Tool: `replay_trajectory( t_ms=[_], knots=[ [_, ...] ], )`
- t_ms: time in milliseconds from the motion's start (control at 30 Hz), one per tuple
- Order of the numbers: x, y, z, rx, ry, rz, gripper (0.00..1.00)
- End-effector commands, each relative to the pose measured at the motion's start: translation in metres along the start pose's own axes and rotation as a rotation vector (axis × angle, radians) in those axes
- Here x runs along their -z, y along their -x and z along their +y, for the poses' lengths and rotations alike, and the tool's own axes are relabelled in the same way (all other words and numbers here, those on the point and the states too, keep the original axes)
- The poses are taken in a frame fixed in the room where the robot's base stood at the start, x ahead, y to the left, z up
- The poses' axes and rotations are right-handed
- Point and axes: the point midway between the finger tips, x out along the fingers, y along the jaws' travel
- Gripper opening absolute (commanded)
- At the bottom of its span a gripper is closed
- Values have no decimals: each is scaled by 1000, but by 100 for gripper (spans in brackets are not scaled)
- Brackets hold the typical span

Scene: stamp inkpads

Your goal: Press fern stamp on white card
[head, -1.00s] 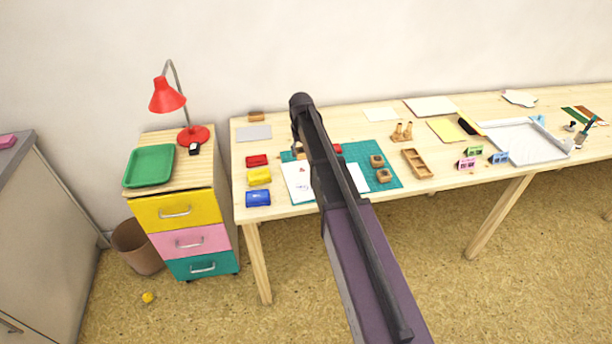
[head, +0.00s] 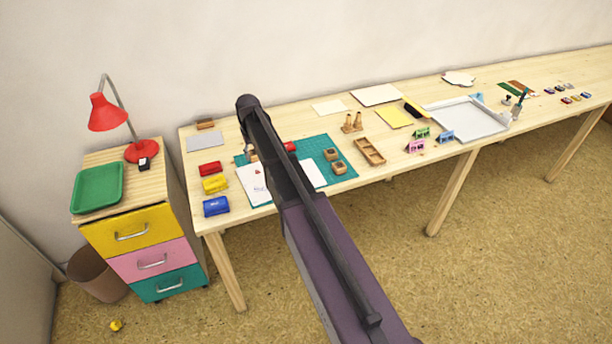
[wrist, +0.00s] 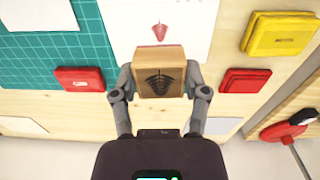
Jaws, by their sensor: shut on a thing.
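My gripper (wrist: 160,82) is shut on a wooden block stamp (wrist: 160,58), whose visible face carries a dark fern pattern. In the wrist view, a white card (wrist: 190,28) with a red leaf-like mark lies beyond the stamp; whether they touch cannot be told. In the head view, white paper (head: 250,187) shows on both sides of my arm at the front of the green mat (head: 312,149). My arm hides much of the paper, and the fingertips cannot be made out there.
Red (head: 209,169), yellow (head: 215,185) and blue (head: 216,207) inkpads line the left side.

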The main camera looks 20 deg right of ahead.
Motion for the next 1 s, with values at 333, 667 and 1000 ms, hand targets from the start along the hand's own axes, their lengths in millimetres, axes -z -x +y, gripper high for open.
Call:
replay_trajectory(
  t_ms=[333,667,1000],
  knots=[
    [-4,0,8,0,-5,0,24],
    [-34,2,64,0,-42,0,24],
    [-77,4,132,0,-90,1,24]
  ],
)
